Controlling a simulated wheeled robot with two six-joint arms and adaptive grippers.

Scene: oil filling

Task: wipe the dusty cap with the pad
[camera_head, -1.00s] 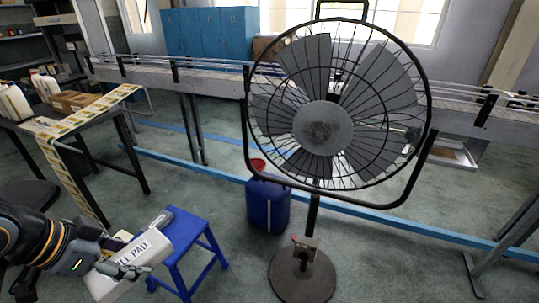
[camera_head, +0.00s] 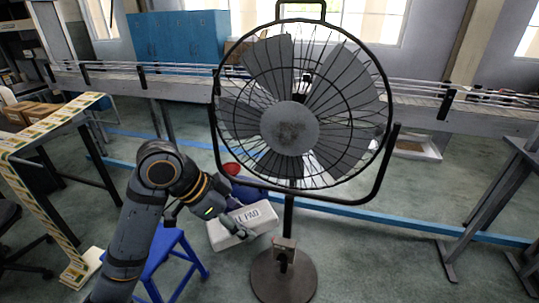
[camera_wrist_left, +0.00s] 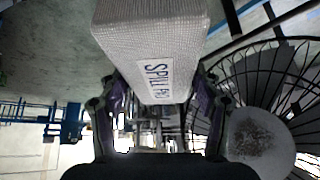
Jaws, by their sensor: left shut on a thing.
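The dusty cap (camera_head: 290,128) is the round grey hub at the centre of the standing fan's (camera_head: 385,150) wire cage. Dark speckled dust shows on its middle; the cap also shows in the left wrist view (camera_wrist_left: 262,143), at the lower right. My left gripper (camera_head: 228,217) is shut on the pad (camera_head: 258,226), a white block with a "SPILL PAD" label. It holds the pad in the air, below and left of the cap and apart from it. The pad (camera_wrist_left: 150,30) fills the top middle of the left wrist view, between the fingers. My right gripper is not in view.
A blue stool (camera_head: 165,245) stands below my left arm. A blue container with a red top (camera_head: 231,169) stands behind the gripper, partly hidden. A conveyor (camera_head: 180,85) runs across the back. A patterned table (camera_head: 55,122) is at the left.

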